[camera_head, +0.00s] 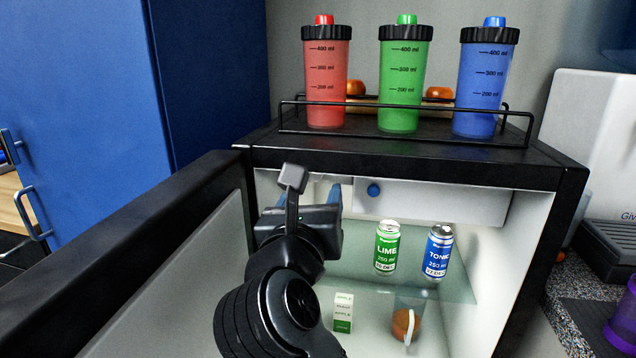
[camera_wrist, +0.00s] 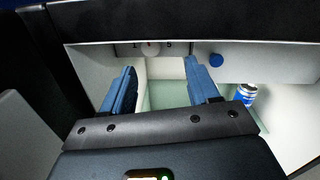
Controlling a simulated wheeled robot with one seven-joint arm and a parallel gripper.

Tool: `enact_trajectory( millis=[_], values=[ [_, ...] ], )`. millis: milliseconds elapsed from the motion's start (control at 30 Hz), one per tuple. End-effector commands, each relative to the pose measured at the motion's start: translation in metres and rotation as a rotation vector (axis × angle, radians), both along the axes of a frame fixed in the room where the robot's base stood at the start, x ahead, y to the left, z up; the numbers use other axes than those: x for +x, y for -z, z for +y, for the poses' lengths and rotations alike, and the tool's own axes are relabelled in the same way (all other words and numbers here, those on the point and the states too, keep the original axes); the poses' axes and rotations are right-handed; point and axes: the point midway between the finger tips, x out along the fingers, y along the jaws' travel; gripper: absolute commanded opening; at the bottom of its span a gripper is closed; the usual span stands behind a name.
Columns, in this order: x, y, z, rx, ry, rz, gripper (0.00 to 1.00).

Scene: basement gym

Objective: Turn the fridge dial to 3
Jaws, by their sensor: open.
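The open fridge (camera_head: 560,200) has a pale panel along the top of its inside. A round whitish dial (camera_wrist: 150,48) sits on that panel in the wrist view, with small figures beside it; a 1 and a 5 seem legible, but its setting is too small to read. My gripper (camera_wrist: 160,66) is open and empty, its blue fingers pointing at the panel, with the dial between and beyond the tips. Contact cannot be told. In the head view my gripper (camera_head: 318,195) hides the dial. A blue knob (camera_head: 373,190) is right of it, also in the wrist view (camera_wrist: 216,60).
The fridge door (camera_head: 165,265) stands open at left. A lime can (camera_head: 386,247) and tonic can (camera_head: 438,252) stand on the glass shelf, with a small carton (camera_head: 343,312) below. Red (camera_head: 326,85), green (camera_head: 404,85) and blue (camera_head: 484,88) shakers stand on top.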

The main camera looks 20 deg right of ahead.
Motion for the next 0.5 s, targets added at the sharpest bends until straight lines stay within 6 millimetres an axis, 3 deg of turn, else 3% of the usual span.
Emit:
enact_trajectory(
  millis=[167, 500],
  values=[
    [0.012, -0.002, 0.008, 0.062, -0.027, -0.003, 0.60],
    [0.052, -0.002, -0.018, 0.060, -0.025, -0.004, 0.60]
  ],
)
